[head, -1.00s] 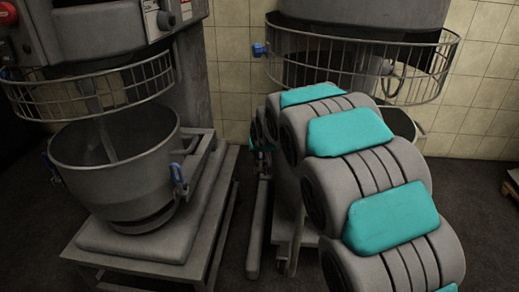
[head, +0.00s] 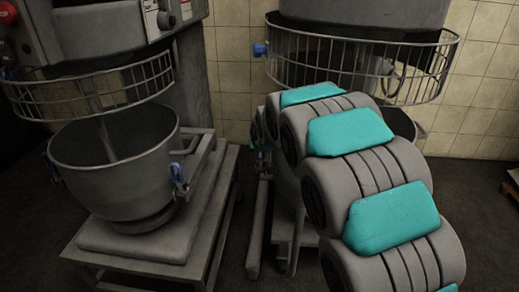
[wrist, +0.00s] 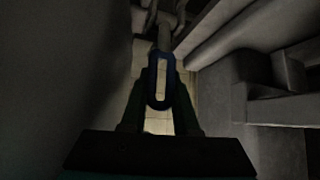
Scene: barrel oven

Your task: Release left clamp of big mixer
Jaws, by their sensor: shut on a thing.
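The big mixer (head: 365,22) stands at the right in the head view, and my arm covers much of its lower part. In the wrist view a dark blue loop-shaped clamp handle (wrist: 160,104) sits between the two dark fingers of my gripper (wrist: 161,82). My gripper is shut on this handle, with a gap visible through the loop. In the head view my gripper is mostly hidden behind my arm, at the left side of the big mixer. The clamp's hinge and latch are too dark to make out.
A smaller mixer with a bowl (head: 115,165) and blue clamps stands on a low table (head: 150,272) at the left. A wire guard (head: 300,72) hangs above my arm. Dark floor lies between the two mixers. A grey wall-like surface (wrist: 50,80) fills the wrist view's left side.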

